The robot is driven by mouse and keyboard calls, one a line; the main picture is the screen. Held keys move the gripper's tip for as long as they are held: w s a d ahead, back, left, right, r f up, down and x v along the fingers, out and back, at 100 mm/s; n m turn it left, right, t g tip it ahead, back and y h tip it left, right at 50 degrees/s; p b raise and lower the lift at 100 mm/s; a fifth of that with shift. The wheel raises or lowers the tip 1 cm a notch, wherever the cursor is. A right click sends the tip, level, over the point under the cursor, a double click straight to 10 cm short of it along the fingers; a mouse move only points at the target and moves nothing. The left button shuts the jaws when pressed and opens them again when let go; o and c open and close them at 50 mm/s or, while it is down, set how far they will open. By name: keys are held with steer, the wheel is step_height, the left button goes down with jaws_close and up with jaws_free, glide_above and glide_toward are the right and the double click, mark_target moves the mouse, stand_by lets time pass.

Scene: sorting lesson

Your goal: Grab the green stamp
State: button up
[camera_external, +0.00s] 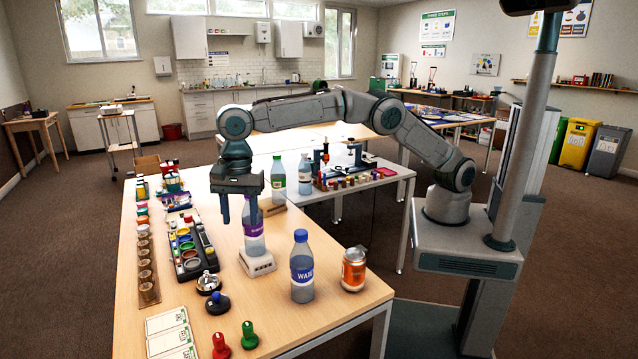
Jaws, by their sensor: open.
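The green stamp (249,336) stands upright on the near end of the wooden table (330,312), with a knob-like handle on top. A red stamp (221,347) stands just left of it, and a dark blue stamp (217,303) stands a little behind. My gripper (239,219) points down above the table, open, with nothing seen between its fingers. It is well behind and above the green stamp and apart from it. Its right finger overlaps a purple-labelled bottle (255,240) in the picture; I cannot tell how close they are.
The purple-labelled bottle stands on a small white device (257,264). A paint tray (191,247), a silver bell (208,283) and cards (169,333) lie left. Bare tabletop lies right of the green stamp.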

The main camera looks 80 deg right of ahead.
steer(key=s+a+f+m, duration=0.2)
steer(key=s+a+f, duration=0.3)
steer(key=a+f, duration=0.45)
glide_above(247, 324)
steer(key=shift+h, duration=0.3)
steer(key=f, duration=0.6)
steer(key=shift+s+d+f+b, duration=0.15)
steer(key=shift+d+f+b, duration=0.05)
steer(key=shift+f+b, duration=0.15)
steer(key=shift+a+f+p, duration=0.2)
steer(key=shift+f+p, duration=0.4)
steer(key=shift+f, duration=2.35)
jaws_close()
